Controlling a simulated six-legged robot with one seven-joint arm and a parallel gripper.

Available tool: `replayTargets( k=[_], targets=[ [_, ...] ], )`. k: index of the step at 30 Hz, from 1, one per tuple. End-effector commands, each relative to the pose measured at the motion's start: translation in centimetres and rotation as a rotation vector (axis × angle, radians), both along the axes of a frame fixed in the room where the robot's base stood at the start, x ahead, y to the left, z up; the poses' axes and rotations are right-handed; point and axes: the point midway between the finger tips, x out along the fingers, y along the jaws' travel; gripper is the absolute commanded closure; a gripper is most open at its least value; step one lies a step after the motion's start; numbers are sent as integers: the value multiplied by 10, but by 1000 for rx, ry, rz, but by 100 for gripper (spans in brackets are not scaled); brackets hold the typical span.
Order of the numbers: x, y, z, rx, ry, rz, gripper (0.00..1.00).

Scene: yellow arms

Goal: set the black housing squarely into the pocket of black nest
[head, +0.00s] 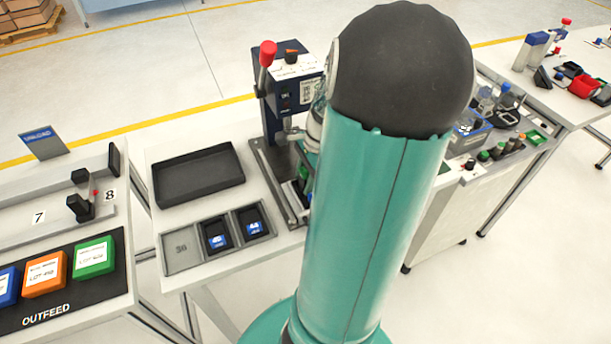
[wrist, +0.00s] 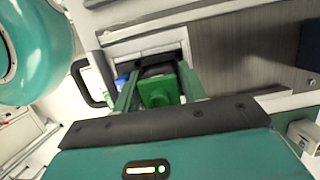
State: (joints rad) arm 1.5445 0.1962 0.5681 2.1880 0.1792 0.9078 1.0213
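My gripper shows in the wrist view (wrist: 158,88), with its two teal fingers reaching forward. A bright green block (wrist: 160,92) lies between or just beyond the fingers, with a dark part (wrist: 157,71) behind it. I cannot tell whether the fingers touch either one. In the head view my teal arm hides the gripper. Two black pieces with blue labels sit in the grey divided tray, one in the middle compartment (head: 216,235) and one in the right (head: 252,221). I cannot tell which part is the black housing, and I cannot make out the black nest.
A dark blue press (head: 272,112) with a red-knobbed lever stands beside my arm. An empty black tray (head: 198,175) lies on the same bench. The outfeed bench (head: 66,272) at left holds coloured boxes. More small parts and bins (head: 497,125) stand at right.

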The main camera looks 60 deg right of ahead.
Motion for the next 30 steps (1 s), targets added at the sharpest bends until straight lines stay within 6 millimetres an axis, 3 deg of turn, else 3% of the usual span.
replayTargets(
  k=[12,24,30],
  targets=[
    [0,-1,8,-2,0,1,59],
    [-11,-20,87,-4,-1,1,59],
    [-15,-26,115,-1,0,1,59]
  ],
)
